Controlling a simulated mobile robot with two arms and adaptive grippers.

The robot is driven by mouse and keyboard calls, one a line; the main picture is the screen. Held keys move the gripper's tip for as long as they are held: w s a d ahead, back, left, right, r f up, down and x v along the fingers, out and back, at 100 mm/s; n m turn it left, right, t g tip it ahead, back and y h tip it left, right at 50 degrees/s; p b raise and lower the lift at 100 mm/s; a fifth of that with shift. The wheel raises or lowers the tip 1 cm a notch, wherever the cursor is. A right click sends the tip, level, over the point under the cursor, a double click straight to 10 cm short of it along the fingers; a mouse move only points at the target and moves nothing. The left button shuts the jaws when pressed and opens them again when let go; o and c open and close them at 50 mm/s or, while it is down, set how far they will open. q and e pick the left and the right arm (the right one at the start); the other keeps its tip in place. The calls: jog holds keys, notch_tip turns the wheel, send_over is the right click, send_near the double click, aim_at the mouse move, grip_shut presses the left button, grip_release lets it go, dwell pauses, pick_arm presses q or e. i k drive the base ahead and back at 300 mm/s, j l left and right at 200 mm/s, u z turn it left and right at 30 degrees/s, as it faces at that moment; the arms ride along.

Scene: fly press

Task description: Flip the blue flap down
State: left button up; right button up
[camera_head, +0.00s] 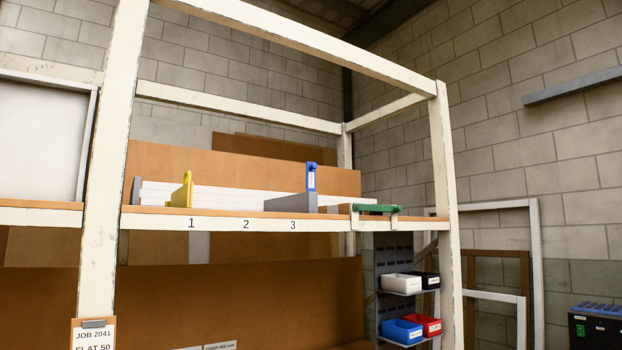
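The blue flap (311,177) stands upright on the shelf, with a small white label on its face. It rises at the right end of a grey block (292,203), above the number 3 on the shelf's front edge. A yellow flap (182,193) is raised to the left, near the number 1. A green flap (375,208) lies flat to the right, near the shelf's right end. Neither of my grippers is in view.
The shelf (262,224) sits in a white frame with posts at left (104,170) and right (445,200). White strips (240,194) lie behind the flaps. Coloured bins (402,331) hang below right. A black box with blue items (596,325) is at lower right.

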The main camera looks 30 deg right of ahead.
aim_at(311, 167)
jog(key=i+l+z, duration=0.75)
jog(key=i+l, duration=0.15)
jog(key=i+l+z, duration=0.25)
jog(key=i+z, duration=0.15)
jog(key=i, duration=0.25)
